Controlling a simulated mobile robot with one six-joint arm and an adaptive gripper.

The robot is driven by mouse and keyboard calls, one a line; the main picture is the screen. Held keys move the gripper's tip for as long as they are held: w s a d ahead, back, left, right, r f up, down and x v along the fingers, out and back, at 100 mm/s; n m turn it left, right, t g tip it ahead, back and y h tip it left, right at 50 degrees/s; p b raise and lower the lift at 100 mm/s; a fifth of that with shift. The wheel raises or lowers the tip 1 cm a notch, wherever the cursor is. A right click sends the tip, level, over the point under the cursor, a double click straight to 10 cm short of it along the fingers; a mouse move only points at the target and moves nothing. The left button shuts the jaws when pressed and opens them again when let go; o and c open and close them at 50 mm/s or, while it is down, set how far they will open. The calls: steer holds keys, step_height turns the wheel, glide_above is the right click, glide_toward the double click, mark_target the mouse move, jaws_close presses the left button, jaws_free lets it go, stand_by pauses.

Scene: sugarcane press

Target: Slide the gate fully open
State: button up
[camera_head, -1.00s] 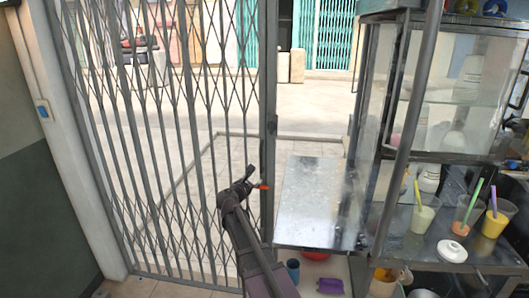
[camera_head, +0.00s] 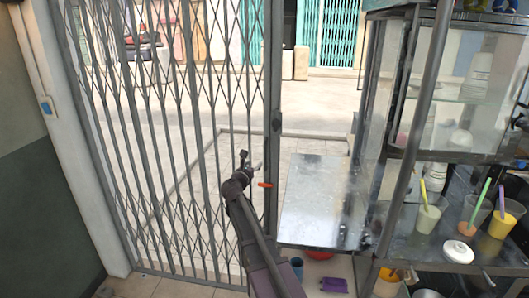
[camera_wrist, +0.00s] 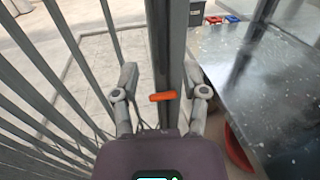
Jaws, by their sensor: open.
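The gate is a grey folding lattice (camera_head: 165,130) drawn across the left of the doorway in the head view. Its upright end post (camera_head: 275,100) stands at its right edge, with open doorway to the right of it. A small orange handle (camera_head: 265,185) is on the post; it also shows in the wrist view (camera_wrist: 162,96). My gripper (camera_head: 251,161) is in front of the gate near the handle. In the wrist view my gripper (camera_wrist: 163,85) is open, one finger on each side of the post. I cannot tell whether the fingers touch it.
A metal counter (camera_head: 312,205) stands just right of the post, close to my right finger. A glass cabinet (camera_head: 465,100) and cups of drink (camera_head: 428,219) are farther right. A wall (camera_head: 45,190) bounds the left. Paved ground lies beyond the gate.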

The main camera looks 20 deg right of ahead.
glide_above(265, 167)
steer(key=shift+w+d, duration=0.2)
steer(key=shift+w, duration=0.25)
stand_by(0.4)
jaws_close()
steer(key=shift+a, duration=0.25)
steer(key=shift+d, duration=0.15)
steer(key=shift+w, duration=0.15)
